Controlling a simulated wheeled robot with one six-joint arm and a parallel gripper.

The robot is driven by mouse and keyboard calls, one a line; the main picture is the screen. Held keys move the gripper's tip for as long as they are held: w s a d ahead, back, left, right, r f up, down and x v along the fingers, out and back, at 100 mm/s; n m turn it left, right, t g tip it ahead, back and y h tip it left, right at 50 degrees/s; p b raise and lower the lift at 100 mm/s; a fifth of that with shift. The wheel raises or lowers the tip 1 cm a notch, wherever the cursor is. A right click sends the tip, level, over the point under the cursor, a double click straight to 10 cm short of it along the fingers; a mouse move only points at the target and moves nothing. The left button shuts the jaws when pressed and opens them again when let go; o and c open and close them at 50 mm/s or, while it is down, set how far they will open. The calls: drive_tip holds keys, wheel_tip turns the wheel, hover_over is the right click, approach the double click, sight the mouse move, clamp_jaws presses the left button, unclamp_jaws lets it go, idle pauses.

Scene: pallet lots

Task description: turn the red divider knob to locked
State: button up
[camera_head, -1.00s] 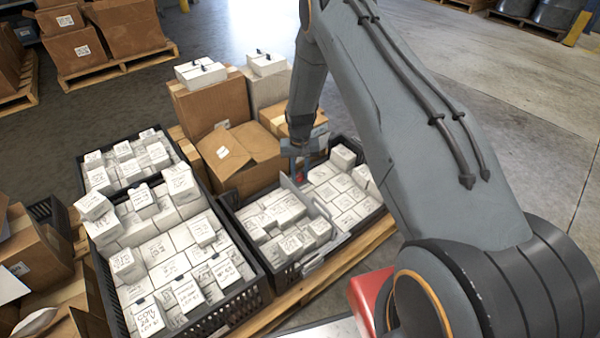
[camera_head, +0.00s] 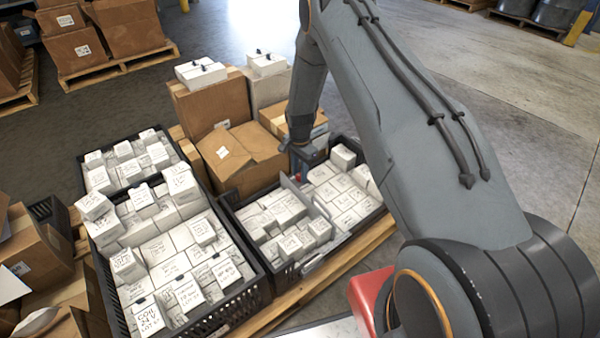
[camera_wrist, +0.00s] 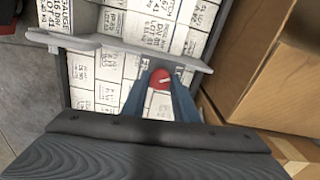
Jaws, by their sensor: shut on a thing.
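In the head view my gripper (camera_head: 298,172) reaches down to the far end of the divider (camera_head: 308,198), which runs between two groups of white boxes in the black crate (camera_head: 262,262). There the knob is a small red spot, mostly hidden by the gripper.
Another black crate (camera_head: 243,300) full of white boxes stands to the left. Open floor (camera_head: 520,110) lies at the right.

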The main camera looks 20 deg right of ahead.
drive_tip(key=shift+m, duration=0.6)
drive_tip(key=o, duration=1.1)
drive_tip(key=shift+c, duration=0.2)
drive_tip(key=shift+r+p, duration=0.6)
drive_tip(key=shift+r, duration=3.35)
